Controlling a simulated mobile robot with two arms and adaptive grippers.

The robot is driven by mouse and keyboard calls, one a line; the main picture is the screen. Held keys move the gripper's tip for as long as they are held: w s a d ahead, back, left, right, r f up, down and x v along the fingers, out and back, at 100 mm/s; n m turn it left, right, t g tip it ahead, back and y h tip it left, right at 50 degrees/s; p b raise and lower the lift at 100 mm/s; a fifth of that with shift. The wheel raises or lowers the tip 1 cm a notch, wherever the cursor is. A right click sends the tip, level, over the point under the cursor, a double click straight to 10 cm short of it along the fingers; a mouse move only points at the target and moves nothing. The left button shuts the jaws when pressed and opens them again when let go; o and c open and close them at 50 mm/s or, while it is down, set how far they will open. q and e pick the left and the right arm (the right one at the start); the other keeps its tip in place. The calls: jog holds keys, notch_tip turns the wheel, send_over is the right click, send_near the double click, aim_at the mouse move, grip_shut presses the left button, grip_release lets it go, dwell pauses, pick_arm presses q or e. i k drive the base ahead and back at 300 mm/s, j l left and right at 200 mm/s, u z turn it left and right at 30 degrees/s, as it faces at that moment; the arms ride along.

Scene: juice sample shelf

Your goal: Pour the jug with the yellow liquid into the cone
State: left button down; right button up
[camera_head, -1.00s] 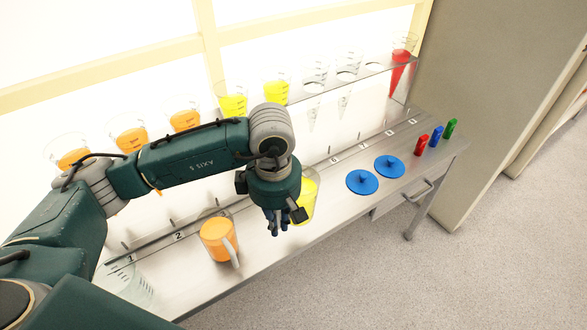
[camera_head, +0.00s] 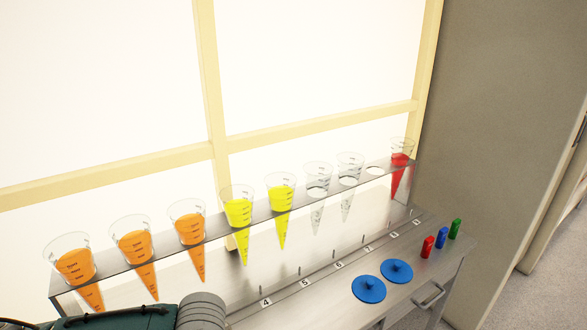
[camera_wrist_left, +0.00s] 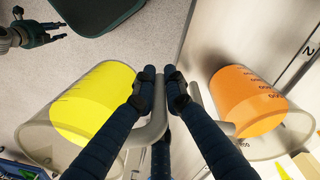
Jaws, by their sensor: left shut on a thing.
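My left gripper (camera_wrist_left: 160,75) is shut on the grey handle of the jug with yellow liquid (camera_wrist_left: 95,105) in the left wrist view. That jug lies to the left of the fingers. In the head view, a row of cones stands in the shelf: several orange ones, two with yellow liquid (camera_head: 238,212) (camera_head: 281,197), two clear empty ones (camera_head: 317,187) (camera_head: 349,175) and a red one (camera_head: 401,160) at the far right. The jug and left gripper are outside the head view. My right gripper (camera_wrist_left: 42,26) is open and empty at the wrist view's upper left.
A jug with orange liquid (camera_wrist_left: 252,100) stands close right of my left gripper. An empty hole (camera_head: 376,170) is in the shelf (camera_head: 215,238) before the red cone.

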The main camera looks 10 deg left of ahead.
aim_at(318, 175)
jog(key=i+l+u, duration=0.2)
jog(key=u, duration=0.25)
jog(key=i+l+u, duration=0.15)
jog(key=l+u, duration=0.8)
jog(key=i, duration=0.05)
